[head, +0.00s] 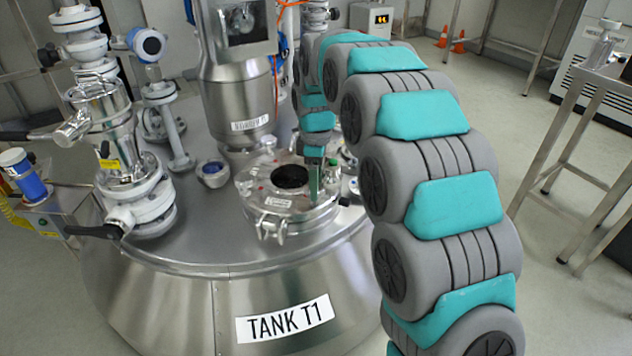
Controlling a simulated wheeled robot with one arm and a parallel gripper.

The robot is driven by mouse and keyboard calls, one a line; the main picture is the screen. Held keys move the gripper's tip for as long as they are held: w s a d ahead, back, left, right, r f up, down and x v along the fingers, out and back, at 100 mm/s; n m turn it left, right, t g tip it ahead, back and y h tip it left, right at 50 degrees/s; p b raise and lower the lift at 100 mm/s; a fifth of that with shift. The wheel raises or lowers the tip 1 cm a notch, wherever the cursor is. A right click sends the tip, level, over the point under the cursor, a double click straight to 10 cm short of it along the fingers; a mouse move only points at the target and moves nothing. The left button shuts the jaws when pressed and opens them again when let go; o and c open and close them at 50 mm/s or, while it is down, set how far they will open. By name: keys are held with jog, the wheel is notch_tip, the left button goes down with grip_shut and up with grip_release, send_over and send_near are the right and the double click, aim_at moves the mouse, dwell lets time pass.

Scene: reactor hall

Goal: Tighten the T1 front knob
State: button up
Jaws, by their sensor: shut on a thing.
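Tank T1 (222,285) is a large steel vessel with a "TANK T1" label on its front. A round steel hatch (262,207) with a dark round glass (289,177) sits on its top, with clamp fittings on its rim. My gripper (315,194) points down at the right side of the hatch. It is shut on a small part at the rim there, apparently a knob. The fingers hide most of that part, so I cannot tell its shape or how tight it is.
A tall steel cylinder (236,95) stands behind the hatch. Valves and pipework (120,160) crowd the tank's left side. A small sight fitting (213,172) lies left of the hatch. A steel table (590,100) stands at right, with open floor between it and the tank.

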jog(key=shift+r, duration=0.15)
jog(key=o, duration=1.4)
jog(key=shift+c, duration=0.2)
notch_tip(320, 180, up, 7)
jog(key=shift+w, duration=0.1)
jog(key=shift+r, duration=0.3)
